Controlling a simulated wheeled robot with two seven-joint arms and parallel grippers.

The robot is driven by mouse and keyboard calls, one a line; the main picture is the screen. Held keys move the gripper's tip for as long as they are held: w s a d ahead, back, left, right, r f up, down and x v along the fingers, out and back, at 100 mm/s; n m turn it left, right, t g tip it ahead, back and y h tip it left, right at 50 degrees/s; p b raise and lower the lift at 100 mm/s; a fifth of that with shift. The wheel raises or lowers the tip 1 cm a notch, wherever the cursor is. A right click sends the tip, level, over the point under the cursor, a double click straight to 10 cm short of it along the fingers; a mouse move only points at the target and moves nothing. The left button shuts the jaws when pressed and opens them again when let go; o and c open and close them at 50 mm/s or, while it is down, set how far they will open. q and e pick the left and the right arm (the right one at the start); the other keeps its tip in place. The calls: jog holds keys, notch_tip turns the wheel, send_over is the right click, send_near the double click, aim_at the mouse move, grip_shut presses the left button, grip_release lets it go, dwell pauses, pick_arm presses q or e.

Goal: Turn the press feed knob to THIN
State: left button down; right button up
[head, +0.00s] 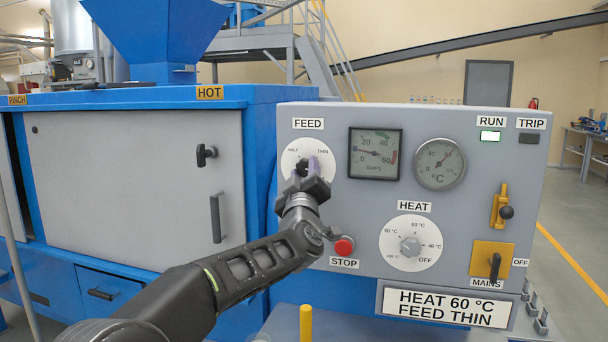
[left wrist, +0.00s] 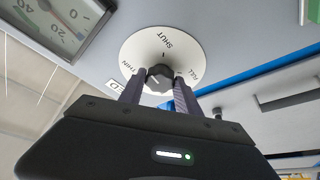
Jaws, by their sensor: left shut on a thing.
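The press feed knob (left wrist: 158,78) is a small dark knob on a round white dial (head: 289,158), under the FEED label (head: 308,123) on the grey control panel. My left gripper (head: 308,174) is shut on the knob, with one finger on either side of it in the left wrist view (left wrist: 160,94). The gripper covers most of the knob in the head view. HALF and THIN show at the dial's top there. In the left wrist view THIN, SHUT and FULL are readable. Exactly where the knob points is too small to tell. My right gripper is out of view.
The red STOP button (head: 344,246) is close beside my left wrist. The HEAT knob (head: 410,246), mains switch (head: 494,262) and two gauges (head: 375,153) share the panel. A sign (head: 446,308) reads HEAT 60 °C, FEED THIN. The RUN lamp (head: 490,136) is lit.

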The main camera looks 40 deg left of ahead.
pick_arm(q)
jog(key=n+g, duration=0.1)
jog(key=n+p, duration=0.1)
jog(key=n, duration=0.1)
jog(key=shift+d+r+n+g+y, duration=0.1)
jog(key=shift+r+n+g+y, duration=0.1)
jog(key=shift+n+g+y, duration=0.15)
jog(key=n+g+p, duration=0.1)
jog(key=n+p, duration=0.1)
jog(key=n, duration=0.2)
jog(key=shift+r+g+p, duration=0.15)
jog(key=shift+g+p, duration=0.2)
jog(key=shift+n+g+p, duration=0.4)
jog(key=shift+n+p, duration=0.35)
jog(key=shift+n, duration=0.4)
jog(key=shift+n+g+p, duration=0.3)
jog(key=shift+n+p, duration=0.2)
jog(key=shift+n, duration=0.2)
jog(key=c, duration=0.9)
grip_release()
jog(key=shift+o, duration=0.2)
